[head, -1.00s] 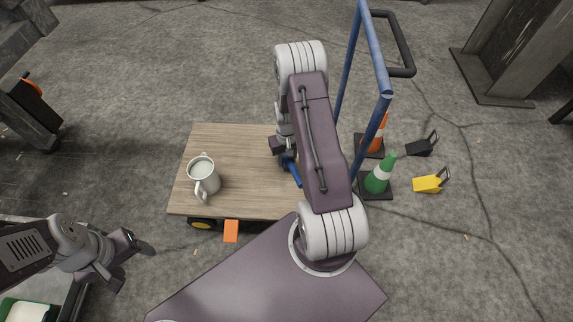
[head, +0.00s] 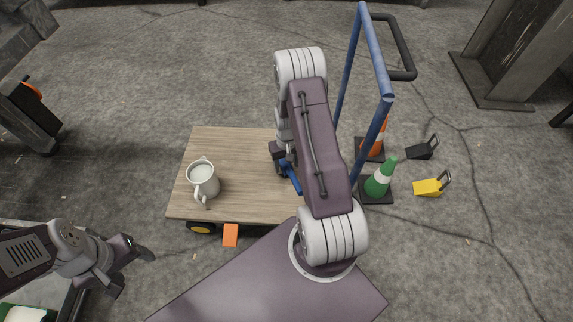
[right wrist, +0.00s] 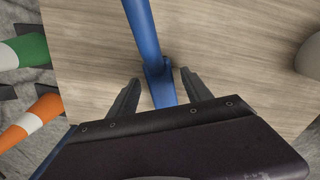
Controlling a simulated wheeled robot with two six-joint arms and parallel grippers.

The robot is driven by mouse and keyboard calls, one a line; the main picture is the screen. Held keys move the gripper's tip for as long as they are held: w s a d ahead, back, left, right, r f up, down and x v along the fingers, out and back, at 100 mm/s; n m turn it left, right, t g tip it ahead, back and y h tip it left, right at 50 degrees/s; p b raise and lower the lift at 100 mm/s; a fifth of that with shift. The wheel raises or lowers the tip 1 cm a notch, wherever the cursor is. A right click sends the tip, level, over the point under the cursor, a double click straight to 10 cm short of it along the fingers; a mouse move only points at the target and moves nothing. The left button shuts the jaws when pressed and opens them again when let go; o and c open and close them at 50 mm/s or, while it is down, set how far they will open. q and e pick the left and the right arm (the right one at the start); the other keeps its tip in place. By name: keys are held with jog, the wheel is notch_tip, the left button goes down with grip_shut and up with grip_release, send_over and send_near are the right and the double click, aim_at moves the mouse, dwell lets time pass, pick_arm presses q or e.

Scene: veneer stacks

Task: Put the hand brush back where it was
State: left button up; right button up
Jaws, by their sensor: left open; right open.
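A blue bar-shaped thing, which I take for the hand brush (head: 291,178), lies at the trolley deck, partly hidden by my right arm in the head view. In the right wrist view the blue brush (right wrist: 145,35) runs from the top edge down between the fingers; no bristles show. My right gripper (right wrist: 160,77) is open, one finger on each side of the blue part, with gaps showing. In the head view its dark jaw (head: 277,151) shows just beside the arm. My left gripper (head: 132,268) is open and empty at the lower left, off the deck.

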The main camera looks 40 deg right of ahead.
aim_at(287, 166)
notch_tip(287, 166, up, 11)
jog(key=p, duration=0.6)
jog(key=s+a+r+n, duration=0.1)
jog(key=s+a+r, duration=0.4)
jog(key=a+r, duration=0.2)
jog(key=s+a+r+n+t, duration=0.1)
jog(key=s+a+r+n, duration=0.1)
jog(key=s+a+r, duration=0.3)
jog(key=a+r, duration=0.2)
jog(key=a, duration=0.2)
jog(key=shift+s+r, duration=0.15)
jog(key=shift+r, duration=0.25)
jog(key=shift+a, duration=0.1)
